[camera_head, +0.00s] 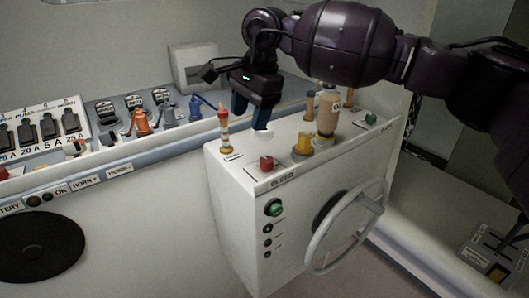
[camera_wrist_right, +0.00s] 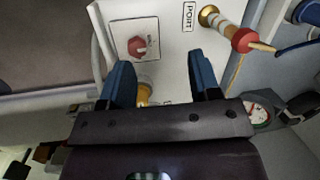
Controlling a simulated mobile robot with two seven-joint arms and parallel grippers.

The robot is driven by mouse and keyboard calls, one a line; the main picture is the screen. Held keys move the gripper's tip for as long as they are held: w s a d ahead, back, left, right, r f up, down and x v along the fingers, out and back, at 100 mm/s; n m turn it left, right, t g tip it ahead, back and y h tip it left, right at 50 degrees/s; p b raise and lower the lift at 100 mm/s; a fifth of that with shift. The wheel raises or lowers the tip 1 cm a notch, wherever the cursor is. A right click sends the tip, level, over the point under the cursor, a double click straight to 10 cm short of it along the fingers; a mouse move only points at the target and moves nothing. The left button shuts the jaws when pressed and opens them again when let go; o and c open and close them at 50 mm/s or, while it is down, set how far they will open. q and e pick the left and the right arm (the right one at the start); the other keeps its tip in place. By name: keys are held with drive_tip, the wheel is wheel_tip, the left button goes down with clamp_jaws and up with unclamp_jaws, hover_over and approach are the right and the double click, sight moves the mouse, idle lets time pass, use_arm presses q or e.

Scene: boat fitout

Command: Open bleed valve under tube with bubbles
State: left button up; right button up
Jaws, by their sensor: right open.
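The white console marked BLEED (camera_head: 285,181) has a red valve knob (camera_head: 266,163) near its front left edge and a green knob (camera_head: 371,118) at the right. The red knob also shows in the right wrist view (camera_wrist_right: 138,46). A clear tube with a red cap (camera_head: 224,128) stands behind the red knob; in the wrist view it is beside the PORT label (camera_wrist_right: 188,15). Another tube (camera_head: 309,106) stands further right. Bubbles are too small to tell. My right gripper (camera_head: 255,120) is open and empty above the console, behind the red knob. My left gripper is out of view.
A tan bottle (camera_head: 327,114) and a yellow fitting (camera_head: 303,143) stand mid-console. A grey handwheel (camera_head: 348,226) juts from the front face. A switch panel (camera_head: 38,127) and small levers (camera_head: 140,121) lie left. The space above the red knob is clear.

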sight(266, 159)
drive_tip(key=d+f+n, duration=0.1)
drive_tip(key=f, duration=0.2)
drive_tip(key=d+f+n+h, duration=0.1)
drive_tip(key=f, duration=0.2)
drive_tip(key=d+f+h+p, duration=0.1)
drive_tip(key=f, duration=0.2)
drive_tip(key=shift+s+d+f+n, duration=0.2)
drive_tip(key=shift+n, duration=0.2)
drive_tip(key=shift+f, duration=0.75)
drive_tip(key=c, duration=0.9)
